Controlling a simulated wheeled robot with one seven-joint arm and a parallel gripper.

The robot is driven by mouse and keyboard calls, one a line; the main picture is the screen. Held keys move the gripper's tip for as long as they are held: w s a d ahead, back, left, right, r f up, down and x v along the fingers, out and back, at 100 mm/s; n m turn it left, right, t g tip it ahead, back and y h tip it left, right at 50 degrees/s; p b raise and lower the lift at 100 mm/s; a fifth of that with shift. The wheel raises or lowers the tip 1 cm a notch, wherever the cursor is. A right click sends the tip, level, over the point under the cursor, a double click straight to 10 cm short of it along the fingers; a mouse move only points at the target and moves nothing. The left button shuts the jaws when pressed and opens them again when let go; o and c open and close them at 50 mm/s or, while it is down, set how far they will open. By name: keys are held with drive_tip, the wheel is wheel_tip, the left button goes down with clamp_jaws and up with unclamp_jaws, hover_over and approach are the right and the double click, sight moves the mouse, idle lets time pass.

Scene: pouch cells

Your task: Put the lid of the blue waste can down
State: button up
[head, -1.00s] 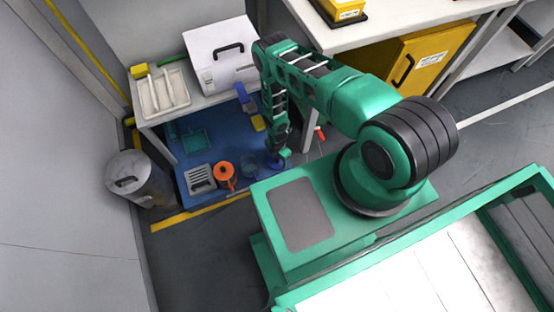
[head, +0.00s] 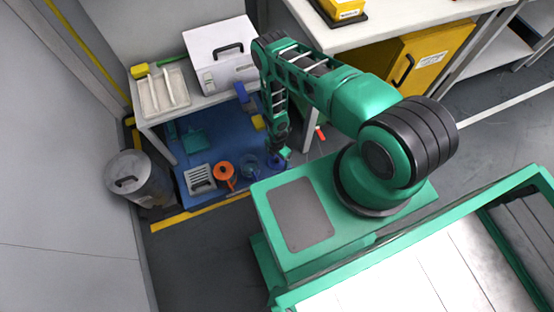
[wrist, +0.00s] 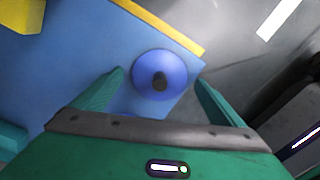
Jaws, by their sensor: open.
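A round blue lid (wrist: 175,68) with a dark knob lies on the blue mat (wrist: 80,60), near the mat's yellow-edged border, in the wrist view. In the head view the lid (head: 276,161) is a small blue shape partly hidden by my gripper (head: 284,153). In the wrist view my gripper (wrist: 160,82) is open, with one finger on each side of the lid and apart from it. A bluish round open container (head: 249,164), which may be the waste can, stands just left of the lid in the head view. Whether the lid touches the mat directly is unclear.
An orange spool-like item (head: 224,170) and a grey slotted tray (head: 199,179) stand left on the mat. A metal bin (head: 140,180) is further left. A white table (head: 150,115) overhangs the mat's back, with its leg nearby.

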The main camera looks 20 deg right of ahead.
sight(278, 159)
wheel_tip(278, 159, up, 11)
idle(0.4)
drive_tip(key=shift+s, duration=0.1)
idle(0.4)
